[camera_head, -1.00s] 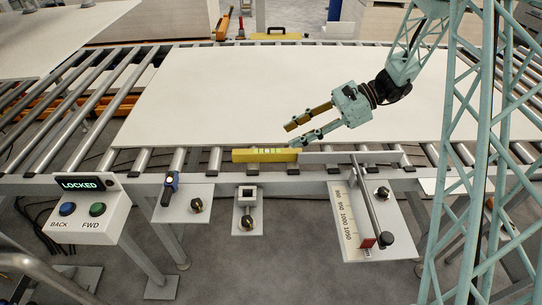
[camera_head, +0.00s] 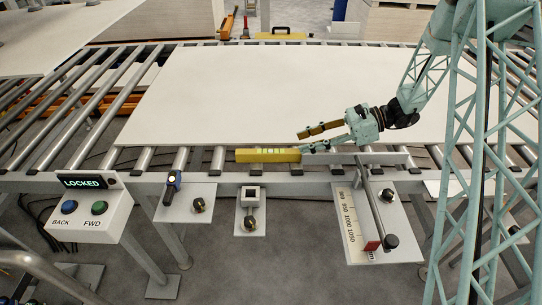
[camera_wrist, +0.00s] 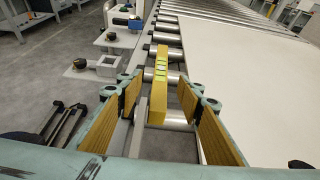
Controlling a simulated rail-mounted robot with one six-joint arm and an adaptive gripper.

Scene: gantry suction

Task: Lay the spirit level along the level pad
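The spirit level (camera_head: 267,155) is a yellow bar with pale green vials. It lies along the front rail of the roller table, just in front of the white board, and it also shows in the wrist view (camera_wrist: 187,90). My gripper (camera_head: 302,141) is open and empty at the level's right end. In the wrist view, the level's near end appears between the spread fingers of my gripper (camera_wrist: 167,92), closer to the right one. A grey bar (camera_head: 385,158) extends to the right of the level, partly behind my fingers. I cannot tell which surface is the level pad.
A large white board (camera_head: 240,90) covers the rollers behind the level. In front are a control box (camera_head: 92,205) reading LOCKED, small plates with knobs (camera_head: 198,204), a square-frame fixture (camera_head: 250,196), and a scale plate (camera_head: 352,225) with a dark rod.

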